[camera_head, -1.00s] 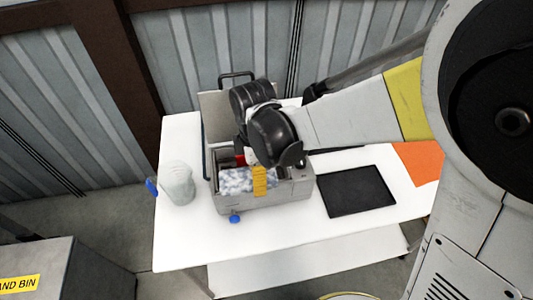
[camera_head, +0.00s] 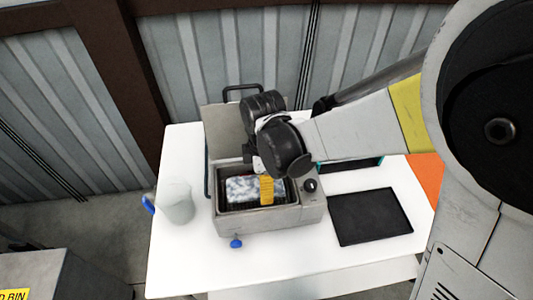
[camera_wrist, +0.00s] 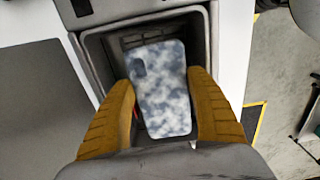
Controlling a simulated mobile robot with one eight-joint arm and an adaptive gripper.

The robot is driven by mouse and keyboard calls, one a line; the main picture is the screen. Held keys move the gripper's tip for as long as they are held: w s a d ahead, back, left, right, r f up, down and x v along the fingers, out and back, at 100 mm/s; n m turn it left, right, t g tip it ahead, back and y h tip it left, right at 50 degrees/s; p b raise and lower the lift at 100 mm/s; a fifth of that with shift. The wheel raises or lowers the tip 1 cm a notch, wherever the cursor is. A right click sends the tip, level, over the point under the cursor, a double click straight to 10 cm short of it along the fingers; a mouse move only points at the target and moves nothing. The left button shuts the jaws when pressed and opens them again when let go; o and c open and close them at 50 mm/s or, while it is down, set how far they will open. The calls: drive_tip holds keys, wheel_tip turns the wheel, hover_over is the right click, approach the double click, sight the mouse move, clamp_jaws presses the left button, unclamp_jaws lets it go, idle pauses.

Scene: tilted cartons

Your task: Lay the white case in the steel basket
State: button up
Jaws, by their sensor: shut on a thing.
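The white case (camera_wrist: 160,90) is a flat rounded phone case with blue-grey marbling and a camera cutout. It also shows in the head view (camera_head: 241,188), partly behind a yellow finger. My gripper (camera_wrist: 163,88) is shut on the case, one finger along each long side. The case is over the open tub of a grey bench unit (camera_head: 275,218). The steel basket is inside this tub; a dark slotted part of it (camera_wrist: 150,38) shows beyond the case. Most of the basket is hidden. I cannot tell whether the case touches it.
The unit's lid (camera_head: 225,135) stands open at the back. A translucent jug (camera_head: 177,204) with a blue handle stands left on the white table (camera_head: 180,265). A dark flat mat (camera_head: 370,217) and an orange sheet (camera_head: 421,178) lie right. A blue knob (camera_head: 236,243) is in front.

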drive_tip(key=shift+f+b, duration=2)
drive_tip(key=shift+f, duration=0.9)
drive_tip(key=shift+f, duration=0.15)
drive_tip(key=o, duration=1.2)
drive_tip(key=shift+w, duration=0.1)
drive_tip(key=shift+c, duration=0.2)
wheel_tip(320, 180, up, 12)
